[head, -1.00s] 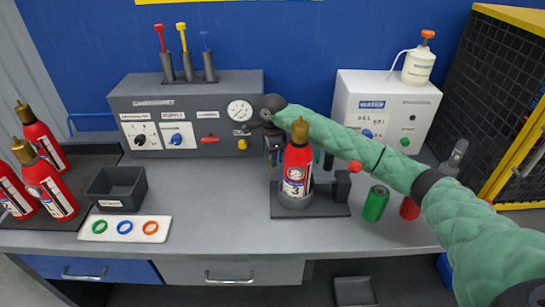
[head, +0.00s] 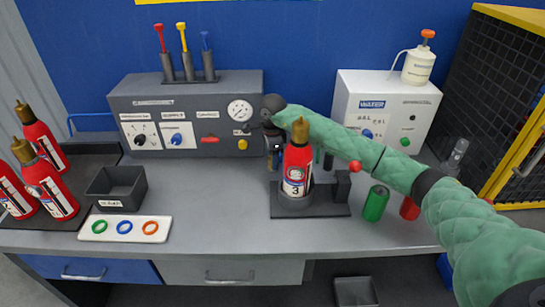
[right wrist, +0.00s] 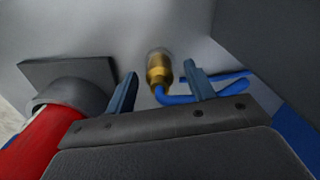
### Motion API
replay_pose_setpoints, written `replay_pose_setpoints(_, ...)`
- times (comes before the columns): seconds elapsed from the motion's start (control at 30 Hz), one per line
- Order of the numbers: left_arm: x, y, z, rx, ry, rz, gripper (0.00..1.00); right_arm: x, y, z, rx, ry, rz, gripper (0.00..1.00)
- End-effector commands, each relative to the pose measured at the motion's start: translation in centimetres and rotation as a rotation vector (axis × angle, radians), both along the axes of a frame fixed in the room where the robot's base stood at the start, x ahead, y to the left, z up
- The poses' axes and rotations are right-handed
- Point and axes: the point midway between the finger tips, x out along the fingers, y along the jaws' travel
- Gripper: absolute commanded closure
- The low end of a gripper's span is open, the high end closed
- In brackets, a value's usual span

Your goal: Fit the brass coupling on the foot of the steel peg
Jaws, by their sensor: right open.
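The brass coupling (right wrist: 158,72) shows in the right wrist view, with a blue hose (right wrist: 180,98) bending away from its lower end. A pale grey, blurred end, perhaps the steel peg (right wrist: 157,52), shows at the coupling's top; I cannot tell whether they are joined. My right gripper (right wrist: 160,70) is open, with one finger on each side of the coupling in the picture and a gap to both. In the head view my right gripper (head: 274,158) points down behind the upright extinguisher, which partly hides it. The coupling cannot be made out there. My left gripper is not in view.
A red extinguisher (head: 297,170) stands in a dark holder (head: 325,210) close before my right gripper; it also shows in the wrist view (right wrist: 45,135). A grey gauge panel (head: 190,110) and white water box (head: 385,110) stand behind. A green can (head: 375,204) is right.

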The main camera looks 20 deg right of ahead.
Motion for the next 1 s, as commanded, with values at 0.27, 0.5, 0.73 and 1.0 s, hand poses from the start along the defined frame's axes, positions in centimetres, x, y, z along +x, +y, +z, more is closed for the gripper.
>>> replay_pose_setpoints(0.27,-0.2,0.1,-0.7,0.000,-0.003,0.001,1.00,0.0,0.0,2.4,-0.001,-0.002,0.000,0.46)
replay_pose_setpoints(0.5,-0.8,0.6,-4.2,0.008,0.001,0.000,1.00,0.1,0.0,6.1,0.000,-0.002,0.000,0.46)
replay_pose_setpoints(0.73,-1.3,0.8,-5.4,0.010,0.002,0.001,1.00,0.1,0.0,7.7,0.000,0.000,0.000,0.46)
replay_pose_setpoints(1.0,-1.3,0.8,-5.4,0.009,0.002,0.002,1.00,0.0,0.0,7.8,0.000,0.000,0.000,0.46)
